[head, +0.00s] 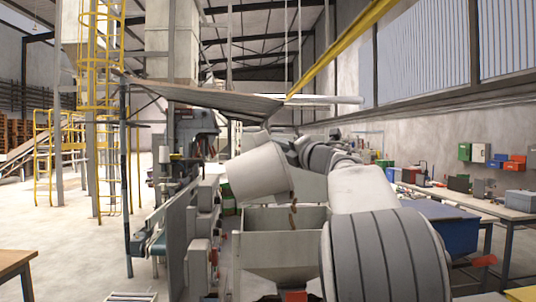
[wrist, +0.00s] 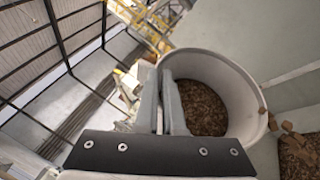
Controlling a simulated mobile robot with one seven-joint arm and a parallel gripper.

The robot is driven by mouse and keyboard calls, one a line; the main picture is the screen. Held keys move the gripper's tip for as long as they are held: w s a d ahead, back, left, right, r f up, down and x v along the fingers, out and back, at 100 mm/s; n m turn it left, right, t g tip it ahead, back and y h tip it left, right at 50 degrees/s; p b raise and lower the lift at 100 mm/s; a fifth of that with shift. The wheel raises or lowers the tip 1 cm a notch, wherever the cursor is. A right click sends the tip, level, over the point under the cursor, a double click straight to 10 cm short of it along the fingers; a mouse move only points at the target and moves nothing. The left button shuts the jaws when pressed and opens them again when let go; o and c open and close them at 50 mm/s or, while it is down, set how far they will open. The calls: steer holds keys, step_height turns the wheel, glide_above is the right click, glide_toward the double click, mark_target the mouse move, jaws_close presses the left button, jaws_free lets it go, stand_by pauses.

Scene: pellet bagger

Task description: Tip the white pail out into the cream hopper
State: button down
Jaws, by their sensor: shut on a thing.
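The white pail (head: 256,174) hangs tilted above the cream hopper (head: 268,250) in the head view, its mouth turned down to the right. A few brown pellets (head: 293,212) are in the air between the pail and the hopper. My gripper (wrist: 164,78) is shut on the pail's rim in the wrist view. There the pail (wrist: 228,72) still holds brown pellets inside, and some pieces are at its lower right lip. Brown pellets (wrist: 299,158) also lie in the hopper at the lower right corner. The hopper's inside is mostly hidden in the head view.
A conveyor and machine frame (head: 172,225) stand close left of the hopper. A blue bin (head: 440,228) is to the right, with a long workbench (head: 490,205) by the wall. A wooden table corner (head: 14,264) shows at lower left. Open floor lies on the left.

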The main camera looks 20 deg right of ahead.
steer(key=s+d+f+m+t+h+b, duration=0.1)
steer(key=d+f+m+t+h+b, duration=0.1)
steer(key=d+m+b, duration=0.4)
steer(key=shift+s+d+f+m+t+b, duration=0.2)
steer(key=shift+d+f+m+t+b, duration=0.3)
steer(key=shift+f+m, duration=0.55)
steer(key=shift+a+n+p, duration=0.15)
steer(key=shift+n+p, duration=0.1)
steer(key=shift+p, duration=0.05)
